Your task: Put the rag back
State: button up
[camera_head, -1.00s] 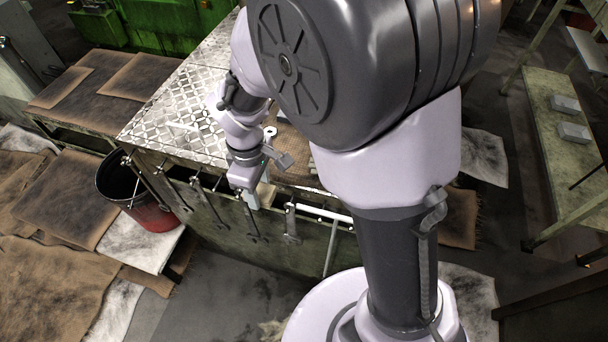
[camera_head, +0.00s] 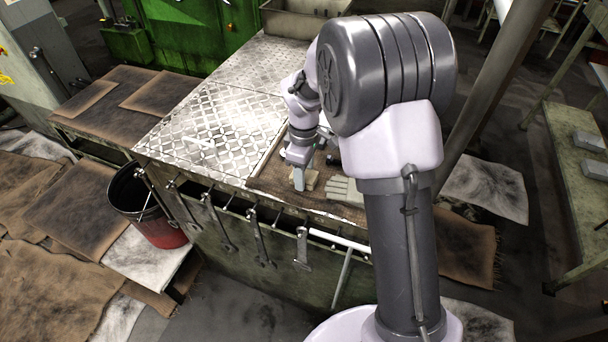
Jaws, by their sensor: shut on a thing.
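My gripper (camera_head: 300,184) points down over the brown mat at the near right part of the workbench top. Its fingers are shut on a small pale beige piece (camera_head: 312,182), which looks like the rag. The piece is partly hidden by the fingers and is at or just above the mat. I cannot tell whether it touches the mat.
The brown mat (camera_head: 270,184) borders a patterned metal plate (camera_head: 190,130). Tools (camera_head: 258,240) hang on the bench's front. A red bucket (camera_head: 160,228) stands at left.

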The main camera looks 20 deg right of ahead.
jog(key=shift+f, duration=0.1)
jog(key=o, duration=1.3)
notch_tip(320, 180, up, 17)
jog(key=s+m+t+p, duration=0.1)
jog(key=s+m+p, duration=0.1)
jog(key=s+p, duration=0.15)
jog(key=s+a+r+m+t, duration=0.1)
jog(key=s+r+m, duration=0.1)
jog(key=s+m, duration=0.2)
jog(key=s+a+r+m+t+y, duration=0.1)
jog(key=s+m, duration=0.3)
jog(key=s, duration=0.6)
jog(key=s+a+r+m+t+y, duration=0.1)
jog(key=s+a+r+m+t, duration=0.1)
jog(key=s+r+m, duration=0.2)
jog(key=s+m, duration=0.1)
jog(key=s, duration=0.2)
jog(key=shift+s+t, duration=0.35)
jog(key=shift+t, duration=0.05)
